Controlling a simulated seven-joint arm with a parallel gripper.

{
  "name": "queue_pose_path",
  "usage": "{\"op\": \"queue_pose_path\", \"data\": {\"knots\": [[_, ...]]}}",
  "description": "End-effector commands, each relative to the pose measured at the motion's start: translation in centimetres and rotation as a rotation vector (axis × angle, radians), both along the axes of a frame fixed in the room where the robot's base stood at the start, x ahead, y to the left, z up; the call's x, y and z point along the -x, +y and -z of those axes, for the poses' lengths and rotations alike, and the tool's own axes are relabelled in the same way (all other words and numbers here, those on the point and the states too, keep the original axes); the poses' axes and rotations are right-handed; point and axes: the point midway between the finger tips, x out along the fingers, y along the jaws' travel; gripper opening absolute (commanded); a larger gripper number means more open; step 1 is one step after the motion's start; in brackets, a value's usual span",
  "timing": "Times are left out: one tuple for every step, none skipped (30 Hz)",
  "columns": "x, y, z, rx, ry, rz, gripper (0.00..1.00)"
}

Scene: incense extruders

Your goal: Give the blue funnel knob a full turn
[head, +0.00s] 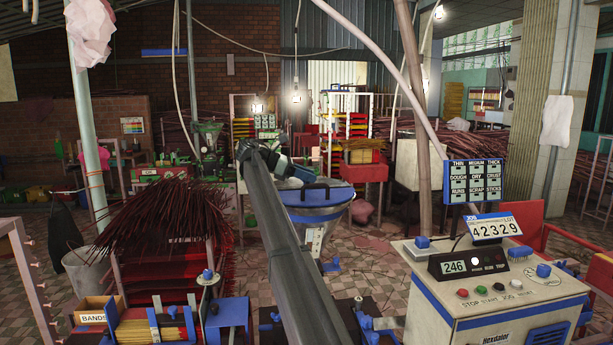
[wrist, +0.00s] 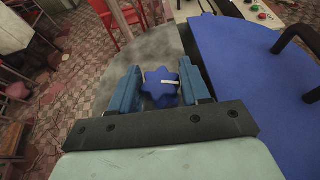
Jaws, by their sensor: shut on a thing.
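The blue funnel knob (wrist: 160,92) is star-shaped with a white pointer mark, seen from above in the wrist view. The mark lies across the picture toward the right. My gripper (wrist: 160,88) has its two blue fingers on either side of the knob, shut on it. In the head view my gripper (head: 297,172) is at the rim of the grey funnel (head: 318,216), which has a blue lid (head: 318,193). The knob is hidden there behind my arm and gripper.
The wrist view shows the blue lid (wrist: 250,75) with black handles right beside my right finger. In the head view a control console (head: 495,295) stands at the front right. Bundles of incense sticks (head: 165,215) are at the left.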

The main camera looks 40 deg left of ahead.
Motion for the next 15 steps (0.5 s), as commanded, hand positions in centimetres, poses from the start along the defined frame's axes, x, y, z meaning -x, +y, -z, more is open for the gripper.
{"op": "queue_pose_path", "data": {"knots": [[-0.04,0.06,-0.05,0.000,-0.001,0.004,0.16],[-0.04,0.05,-0.05,0.000,-0.001,0.006,0.16],[-0.03,0.04,-0.05,0.001,-0.001,0.008,0.16],[-0.02,0.03,-0.04,0.000,-0.001,0.008,0.16],[-0.02,0.03,-0.04,0.000,-0.001,0.009,0.16],[-0.02,0.03,-0.04,0.000,-0.001,0.009,0.16],[-0.02,0.01,-0.03,0.000,-0.001,0.008,0.16],[-0.02,0.01,-0.03,0.000,-0.001,0.008,0.16],[-0.02,0.01,-0.04,0.000,-0.001,0.008,0.16],[-0.02,0.01,-0.04,0.000,-0.001,0.008,0.16],[-0.02,0.01,-0.04,0.000,-0.001,0.008,0.16],[-0.02,0.01,-0.04,0.000,-0.001,0.008,0.16],[-0.02,0.01,-0.04,0.000,-0.001,0.008,0.48],[-0.02,0.01,-0.04,0.000,-0.001,0.008,0.51],[-0.02,0.01,-0.04,0.000,-0.001,0.008,0.55]]}}
